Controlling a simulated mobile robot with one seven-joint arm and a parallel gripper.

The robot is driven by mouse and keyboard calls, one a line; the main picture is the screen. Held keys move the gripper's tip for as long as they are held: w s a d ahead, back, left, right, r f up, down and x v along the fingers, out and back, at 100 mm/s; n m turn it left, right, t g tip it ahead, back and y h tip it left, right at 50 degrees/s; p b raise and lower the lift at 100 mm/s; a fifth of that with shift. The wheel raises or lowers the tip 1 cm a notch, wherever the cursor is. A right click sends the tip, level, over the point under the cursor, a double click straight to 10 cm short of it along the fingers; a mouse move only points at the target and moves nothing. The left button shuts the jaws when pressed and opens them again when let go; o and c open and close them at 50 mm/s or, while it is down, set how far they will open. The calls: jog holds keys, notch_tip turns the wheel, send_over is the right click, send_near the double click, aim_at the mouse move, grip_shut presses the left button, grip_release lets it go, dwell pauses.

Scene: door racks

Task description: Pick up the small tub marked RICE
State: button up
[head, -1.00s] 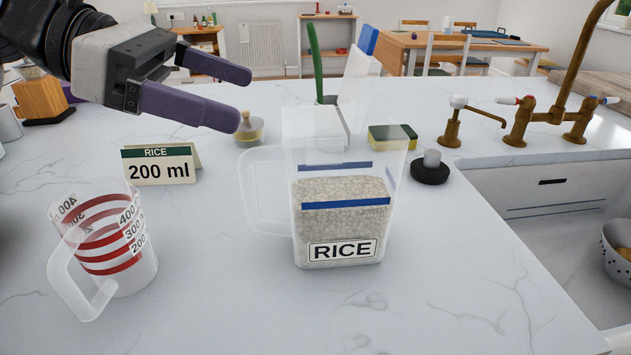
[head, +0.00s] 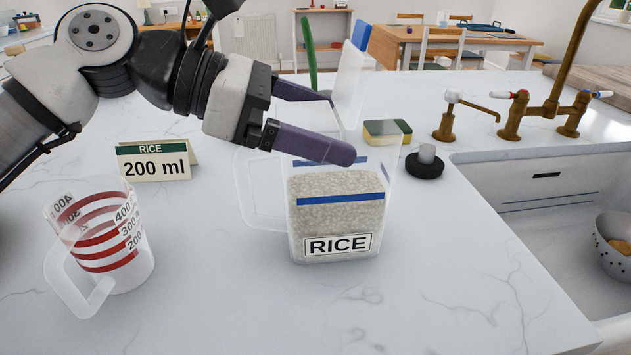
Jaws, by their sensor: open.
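The clear tub marked RICE (head: 337,222) stands upright on the counter near the middle of the head view. It has a blue band, a white label, rice inside and a clear handle on its left. My gripper (head: 335,126) has two purple fingers, apart and pointing right. They overlap the tub's upper part in the picture, with the near finger in front of its upper body and the far finger further back. I cannot tell if they touch it. The gripper is open with nothing held. The fingers and palm hide part of the tub's rim.
A clear measuring jug (head: 100,240) with red bands stands at the left. A card reading RICE 200 ml (head: 155,163) stands behind it. A sponge (head: 387,132) and a black knob-like item (head: 425,163) are behind the tub. The sink (head: 560,220) is at the right. The front counter is clear.

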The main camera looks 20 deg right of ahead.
jog(key=c, duration=2.1)
jog(key=shift+r, duration=0.1)
